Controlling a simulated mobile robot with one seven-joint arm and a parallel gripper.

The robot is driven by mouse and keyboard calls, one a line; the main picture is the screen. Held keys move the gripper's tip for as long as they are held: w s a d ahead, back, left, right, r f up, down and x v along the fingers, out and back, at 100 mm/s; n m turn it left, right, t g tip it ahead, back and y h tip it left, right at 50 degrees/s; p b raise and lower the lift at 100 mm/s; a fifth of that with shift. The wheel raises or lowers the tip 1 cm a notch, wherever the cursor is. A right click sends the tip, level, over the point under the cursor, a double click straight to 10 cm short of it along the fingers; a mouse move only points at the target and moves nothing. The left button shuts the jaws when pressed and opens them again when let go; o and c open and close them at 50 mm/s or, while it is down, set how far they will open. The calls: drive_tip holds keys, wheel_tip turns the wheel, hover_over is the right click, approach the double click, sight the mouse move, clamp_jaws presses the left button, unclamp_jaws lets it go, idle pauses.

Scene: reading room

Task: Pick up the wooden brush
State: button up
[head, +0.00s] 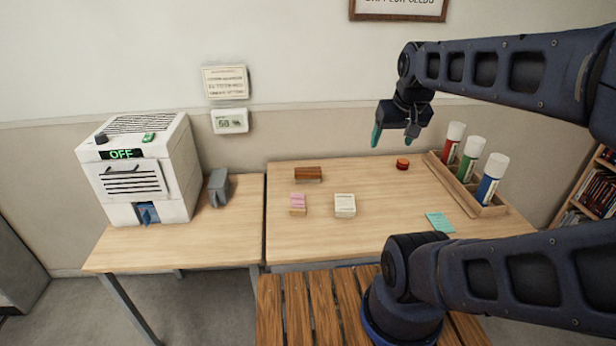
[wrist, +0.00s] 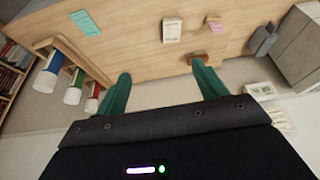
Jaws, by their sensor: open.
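The wooden brush (head: 308,174) lies near the back edge of the right-hand table, as a brown block with a paler underside. It also shows in the wrist view (wrist: 195,56), beside the tip of the right-hand finger and partly hidden by it. My gripper (head: 394,138) is open and empty, with green fingertips. It is in the air above the back of the table, to the right of the brush and apart from it. In the wrist view its two fingers (wrist: 161,72) are spread wide.
A white machine (head: 150,170) and grey object (head: 218,187) stand left. The wall is close behind.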

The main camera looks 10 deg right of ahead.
drive_tip(key=shift+w, duration=0.1)
drive_tip(key=n+g+h, duration=0.4)
drive_tip(key=n+g, duration=0.1)
drive_tip(key=n, duration=1.2)
hover_over(307, 169)
drive_tip(key=a, duration=0.3)
drive_tip(key=f, duration=2.7)
drive_tip(key=shift+s+d+f, duration=0.25)
drive_tip(key=shift+s+f, duration=0.05)
drive_tip(key=shift+f, duration=0.05)
drive_tip(key=shift+w+a+f+h, duration=0.1)
drive_tip(key=shift+f+h, duration=0.2)
drive_tip(key=shift+f, duration=0.15)
drive_tip(key=x, duration=0.5)
drive_tip(key=shift+f, duration=0.15)
drive_tip(key=shift+x, duration=2.55)
